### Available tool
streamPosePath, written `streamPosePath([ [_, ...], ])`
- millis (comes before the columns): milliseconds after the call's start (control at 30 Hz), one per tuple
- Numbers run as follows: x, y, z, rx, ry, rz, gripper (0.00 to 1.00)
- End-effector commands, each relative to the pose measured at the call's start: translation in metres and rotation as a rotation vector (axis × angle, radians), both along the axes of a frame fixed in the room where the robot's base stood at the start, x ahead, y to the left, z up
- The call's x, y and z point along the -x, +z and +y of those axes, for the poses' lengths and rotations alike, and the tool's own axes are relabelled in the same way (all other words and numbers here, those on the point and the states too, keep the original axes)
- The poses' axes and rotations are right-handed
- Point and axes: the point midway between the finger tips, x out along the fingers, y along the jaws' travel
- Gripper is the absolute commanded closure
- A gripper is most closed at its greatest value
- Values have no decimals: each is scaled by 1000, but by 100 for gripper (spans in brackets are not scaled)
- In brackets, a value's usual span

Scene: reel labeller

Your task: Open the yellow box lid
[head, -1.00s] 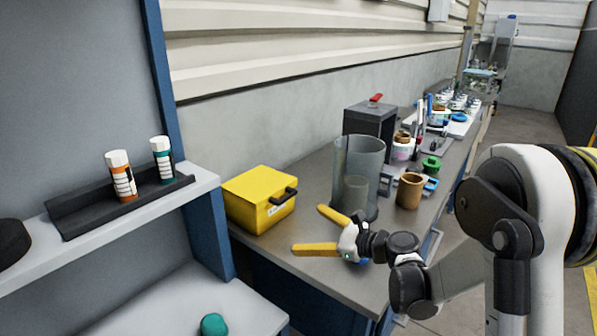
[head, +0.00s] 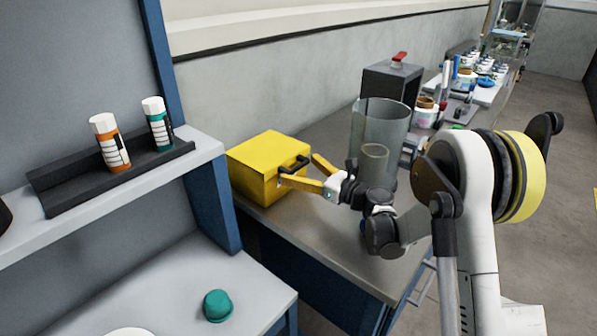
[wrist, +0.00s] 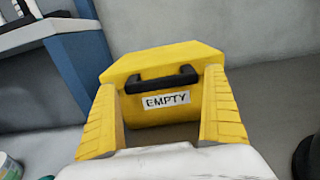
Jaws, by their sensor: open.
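The yellow box (head: 258,172) stands on the grey bench against the wall, left of centre in the head view, with its lid shut. A black handle (head: 293,165) sits on its front. In the wrist view the yellow box (wrist: 165,68) is straight ahead, with the black handle (wrist: 161,78) above a label reading "EMPTY" (wrist: 166,100). My gripper (head: 303,172) is open in front of the box. In the wrist view its two yellow fingers (wrist: 160,105) frame the handle on either side. I cannot tell whether a fingertip touches the box.
A clear cylinder (head: 380,125) stands just behind my wrist on the bench. A dark box with a red handle (head: 392,82) is beyond it. A blue-framed shelf (head: 215,195) is close on the left, holding two bottles in a black tray (head: 60,190).

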Motion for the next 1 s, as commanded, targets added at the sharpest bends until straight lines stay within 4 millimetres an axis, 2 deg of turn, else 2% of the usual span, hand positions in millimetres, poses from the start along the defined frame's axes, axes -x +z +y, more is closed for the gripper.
streamPosePath([
  [333, -4, 1, 5, 1, 0, -1, 0],
  [367, -4, 1, 5, 1, 0, -1, 3],
  [500, -4, 1, 5, 1, 0, -1, 46],
  [533, -4, 0, 5, 1, 0, -1, 54],
  [833, -3, 3, 5, 7, 0, 4, 54],
  [1000, -3, 16, 4, 41, 0, 31, 54],
])
